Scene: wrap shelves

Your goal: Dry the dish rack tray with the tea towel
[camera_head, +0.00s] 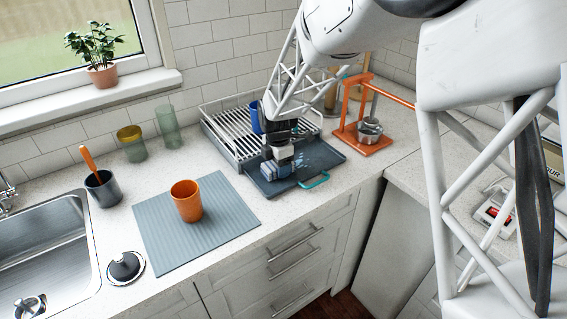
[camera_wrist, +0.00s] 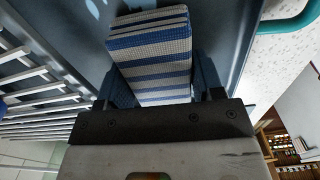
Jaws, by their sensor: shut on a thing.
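The dish rack tray (camera_head: 322,160) is dark blue-grey and lies flat in front of the metal dish rack. Light wet patches show on its surface, and a wet patch also shows on the tray in the wrist view (camera_wrist: 93,8). My gripper (camera_head: 278,168) is over the left part of the tray, pointing down. It is shut on the folded tea towel (camera_wrist: 152,58), which has blue and white stripes. The towel is at the tray's surface; whether it presses on it I cannot tell. My gripper hides part of the tray.
The dish rack (camera_head: 222,133) holds a blue mug (camera_head: 257,117). A teal loop (camera_head: 315,180) lies at the tray's front edge. An orange stand (camera_head: 362,140) is to the right. An orange cup (camera_head: 186,201) stands on a grey-blue mat (camera_head: 222,222) at left, beside the sink (camera_head: 45,250).

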